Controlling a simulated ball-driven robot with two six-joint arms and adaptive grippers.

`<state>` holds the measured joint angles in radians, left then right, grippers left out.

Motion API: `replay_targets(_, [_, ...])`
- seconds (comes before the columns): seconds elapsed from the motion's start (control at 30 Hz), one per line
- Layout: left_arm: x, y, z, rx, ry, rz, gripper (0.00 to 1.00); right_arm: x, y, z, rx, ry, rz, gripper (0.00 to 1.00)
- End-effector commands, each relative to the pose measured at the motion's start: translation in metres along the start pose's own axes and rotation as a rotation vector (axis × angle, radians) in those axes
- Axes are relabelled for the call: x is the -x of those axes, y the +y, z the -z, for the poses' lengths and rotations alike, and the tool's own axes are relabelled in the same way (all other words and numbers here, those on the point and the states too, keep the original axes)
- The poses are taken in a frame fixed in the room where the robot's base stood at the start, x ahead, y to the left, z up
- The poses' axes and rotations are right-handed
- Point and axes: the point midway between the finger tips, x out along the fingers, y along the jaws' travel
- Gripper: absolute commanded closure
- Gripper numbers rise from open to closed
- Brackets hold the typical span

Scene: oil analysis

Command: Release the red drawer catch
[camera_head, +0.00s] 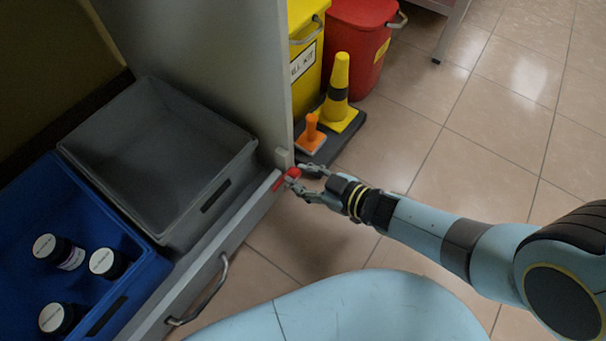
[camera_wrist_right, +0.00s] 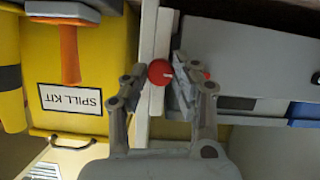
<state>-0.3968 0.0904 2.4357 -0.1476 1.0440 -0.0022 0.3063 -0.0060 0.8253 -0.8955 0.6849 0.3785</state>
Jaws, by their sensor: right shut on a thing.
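The red drawer catch (camera_head: 293,172) is a small red knob at the right end of the open drawer's front edge, beside the grey cabinet panel. In the right wrist view the red catch (camera_wrist_right: 161,72) sits between the fingers. My right gripper (camera_head: 306,181) is at the catch, its fingers closed around it; it also shows in the right wrist view (camera_wrist_right: 158,85). The drawer front (camera_head: 228,245) has a metal handle (camera_head: 202,296) below the catch. My left gripper is not in view.
In the drawer stand a grey bin (camera_head: 215,207) and a blue bin (camera_head: 130,262) with several dark, white-capped bottles. Beyond the panel (camera_head: 225,60) are a yellow spill kit bin (camera_head: 305,75), a red bin (camera_head: 357,45) and cones (camera_head: 341,80).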

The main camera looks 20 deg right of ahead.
Motion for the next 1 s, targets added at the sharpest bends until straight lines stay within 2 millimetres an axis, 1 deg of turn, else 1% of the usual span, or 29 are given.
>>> replay_targets(0.1, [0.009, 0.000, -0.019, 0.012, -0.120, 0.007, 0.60, 0.000, 0.003, 0.002, -0.067, 0.002, 0.028, 1.00])
replay_targets(0.2, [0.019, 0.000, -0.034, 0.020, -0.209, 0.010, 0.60, 0.000, 0.003, 0.002, -0.137, 0.004, 0.056, 1.00])
replay_targets(0.37, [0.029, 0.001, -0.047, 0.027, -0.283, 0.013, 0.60, 0.000, 0.003, 0.000, -0.251, 0.007, 0.103, 1.00])
replay_targets(0.5, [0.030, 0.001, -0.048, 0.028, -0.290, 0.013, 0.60, 0.000, 0.003, -0.002, -0.340, 0.010, 0.138, 1.00])
replay_targets(0.7, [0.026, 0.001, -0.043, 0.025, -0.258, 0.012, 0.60, 0.000, 0.003, -0.003, -0.434, 0.013, 0.176, 1.00])
replay_targets(1.0, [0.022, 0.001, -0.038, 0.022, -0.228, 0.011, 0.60, 0.000, 0.003, -0.002, -0.493, 0.016, 0.199, 1.00])
